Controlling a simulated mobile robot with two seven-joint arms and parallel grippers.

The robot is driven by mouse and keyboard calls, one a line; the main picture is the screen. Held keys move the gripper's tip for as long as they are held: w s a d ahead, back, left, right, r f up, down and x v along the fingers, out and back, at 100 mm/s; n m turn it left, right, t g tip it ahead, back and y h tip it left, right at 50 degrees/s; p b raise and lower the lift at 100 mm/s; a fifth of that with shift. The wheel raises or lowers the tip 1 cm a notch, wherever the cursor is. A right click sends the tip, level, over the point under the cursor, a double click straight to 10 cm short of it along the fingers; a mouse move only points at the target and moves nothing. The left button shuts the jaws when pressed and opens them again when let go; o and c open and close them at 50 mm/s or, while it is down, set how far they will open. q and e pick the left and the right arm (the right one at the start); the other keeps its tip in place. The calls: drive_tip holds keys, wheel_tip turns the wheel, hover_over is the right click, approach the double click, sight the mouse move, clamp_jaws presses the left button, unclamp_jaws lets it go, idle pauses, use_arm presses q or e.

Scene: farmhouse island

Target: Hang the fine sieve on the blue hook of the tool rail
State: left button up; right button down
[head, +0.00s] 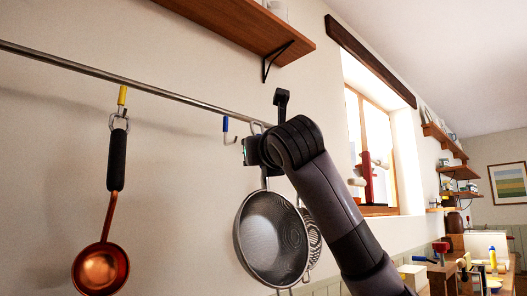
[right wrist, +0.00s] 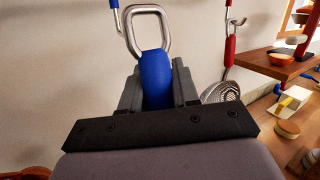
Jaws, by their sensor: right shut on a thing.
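The fine sieve (head: 270,238), a round metal mesh bowl, hangs below my right gripper (head: 256,152) in the head view. In the right wrist view my right gripper (right wrist: 158,92) is shut on its blue handle (right wrist: 155,78), with the metal hanging loop (right wrist: 147,22) above the jaws. The blue hook (head: 226,128) hangs from the tool rail (head: 165,93), just left of the loop in the head view. It also shows in the right wrist view (right wrist: 116,8), beside the loop; they look apart, but the depth is hard to tell. My left gripper is out of view.
A copper ladle (head: 101,268) with a black handle hangs from the yellow hook (head: 122,96) to the left. A red-handled skimmer (right wrist: 222,90) hangs to the right, close behind the sieve. A wooden shelf (head: 245,28) is above the rail. A cluttered counter lies far right.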

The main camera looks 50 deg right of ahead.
drive_tip(key=w+d+f+m+t+h+b, duration=0.1)
drive_tip(key=w+b, duration=0.3)
drive_tip(key=w, duration=0.6)
drive_tip(key=shift+w+f, duration=0.3)
idle(0.9)
idle(0.5)
drive_tip(key=c, duration=1.2)
unclamp_jaws()
drive_tip(key=shift+c, duration=0.2)
drive_tip(key=o, duration=0.6)
drive_tip(key=shift+c, duration=0.2)
